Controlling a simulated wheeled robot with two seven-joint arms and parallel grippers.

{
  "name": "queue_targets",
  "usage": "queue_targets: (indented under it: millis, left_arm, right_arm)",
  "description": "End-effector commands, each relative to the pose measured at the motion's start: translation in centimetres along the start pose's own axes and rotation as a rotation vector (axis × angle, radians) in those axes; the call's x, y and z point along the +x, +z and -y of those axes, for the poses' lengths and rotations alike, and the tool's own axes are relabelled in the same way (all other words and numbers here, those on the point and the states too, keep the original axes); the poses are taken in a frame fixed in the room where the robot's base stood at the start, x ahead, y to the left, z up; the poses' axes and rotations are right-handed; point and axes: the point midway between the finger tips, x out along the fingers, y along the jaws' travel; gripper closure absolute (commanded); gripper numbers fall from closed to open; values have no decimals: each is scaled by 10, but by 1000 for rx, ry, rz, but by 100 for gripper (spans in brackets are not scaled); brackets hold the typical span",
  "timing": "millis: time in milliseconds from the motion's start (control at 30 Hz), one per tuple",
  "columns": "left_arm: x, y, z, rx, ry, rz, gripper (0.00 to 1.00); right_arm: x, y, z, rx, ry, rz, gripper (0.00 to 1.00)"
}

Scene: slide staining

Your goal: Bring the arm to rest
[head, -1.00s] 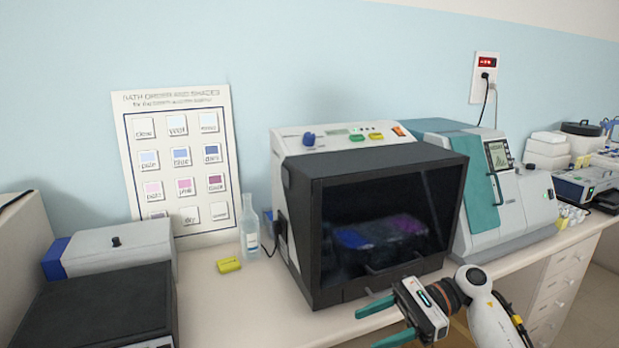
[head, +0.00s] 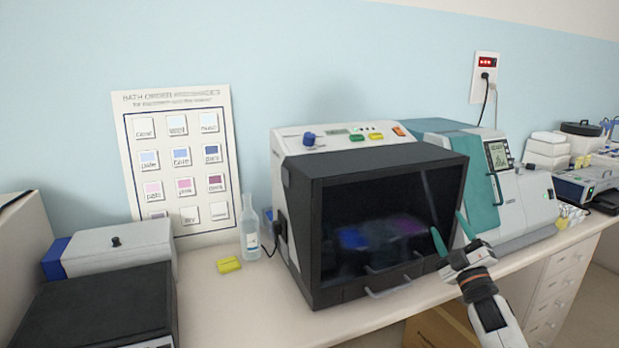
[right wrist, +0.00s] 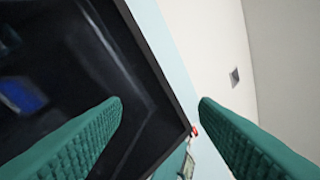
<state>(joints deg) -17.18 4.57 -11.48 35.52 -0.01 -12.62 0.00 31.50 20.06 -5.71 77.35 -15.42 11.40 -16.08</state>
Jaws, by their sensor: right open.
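My right gripper (head: 448,237) is in front of the right side of the dark-fronted staining machine (head: 330,165) in the head view. Its green fingers point up and are spread apart, with nothing between them. In the right wrist view the two fingers (right wrist: 160,105) are apart and empty, with the machine's dark window (right wrist: 70,70) behind the left one. The window is closed, and blue and purple shapes show dimly behind it. My left gripper is not in view.
A teal and grey machine (head: 520,205) stands to the right. A chart (head: 180,165) leans at the wall. The front counter strip (head: 230,310) is clear.

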Motion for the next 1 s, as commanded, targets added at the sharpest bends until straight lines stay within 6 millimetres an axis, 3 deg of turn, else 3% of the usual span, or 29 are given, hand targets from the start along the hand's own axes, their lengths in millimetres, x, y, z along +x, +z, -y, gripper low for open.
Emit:
queue_targets:
  millis: [100,233,467,667,800,1000]
  left_arm:
    - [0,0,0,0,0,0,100]
    - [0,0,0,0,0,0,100]
    - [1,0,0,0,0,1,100]
    - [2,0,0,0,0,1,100]
    - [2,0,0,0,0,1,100]
    - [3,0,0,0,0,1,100]
  right_arm:
    - [-4,-38,-12,278,32,-211,45]
    - [-17,-71,-33,562,64,-426,45]
    - [-89,-120,-124,580,177,-594,45]
    - [-186,-160,-213,598,300,-779,45]
    - [-274,-178,-273,609,397,-922,45]
    - [-413,-186,-342,616,535,-1123,45]
